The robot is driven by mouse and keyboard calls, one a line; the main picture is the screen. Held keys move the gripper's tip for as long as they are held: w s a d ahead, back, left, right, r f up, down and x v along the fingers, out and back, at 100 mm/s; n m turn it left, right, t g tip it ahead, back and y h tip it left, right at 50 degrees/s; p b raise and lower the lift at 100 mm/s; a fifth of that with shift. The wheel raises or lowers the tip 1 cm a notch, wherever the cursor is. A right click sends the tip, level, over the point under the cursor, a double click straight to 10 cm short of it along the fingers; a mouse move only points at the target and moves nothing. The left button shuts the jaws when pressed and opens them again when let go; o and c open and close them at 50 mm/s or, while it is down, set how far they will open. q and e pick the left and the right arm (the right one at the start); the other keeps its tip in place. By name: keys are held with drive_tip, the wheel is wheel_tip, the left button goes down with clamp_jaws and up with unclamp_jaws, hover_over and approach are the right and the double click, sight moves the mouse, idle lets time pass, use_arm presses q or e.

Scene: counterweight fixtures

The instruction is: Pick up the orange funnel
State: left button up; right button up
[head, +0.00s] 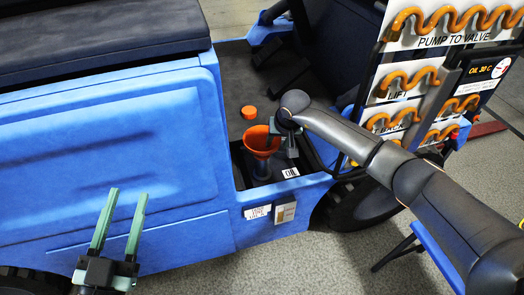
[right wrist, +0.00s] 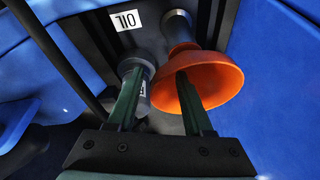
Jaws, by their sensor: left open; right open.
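The orange funnel (head: 260,139) stands upright in the recessed bay of the blue vehicle, above a grey-blue neck (head: 262,167). In the right wrist view the funnel (right wrist: 222,76) shows its wide cone, its narrow end towards a grey cylinder (right wrist: 177,26). My right gripper (right wrist: 160,76) is open with nothing held. One finger overlaps the funnel's cone; whether it touches or reaches inside it, I cannot tell. The other finger is in front of a grey capped part. In the head view the right gripper is just right of the funnel. My left gripper (head: 127,194) is open and empty, before the blue side panel.
An orange cap (head: 249,112) lies on the dark deck behind the funnel. An "OIL" label (head: 290,173) marks the bay's front. A panel with orange hoses (head: 430,80) stands to the right. A black wheel (head: 360,205) is below the bay. Grey floor is in front.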

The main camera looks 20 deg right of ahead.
drive_tip(key=shift+c, duration=0.3)
clamp_jaws()
drive_tip(key=shift+s+d+f, duration=0.1)
idle(1.0)
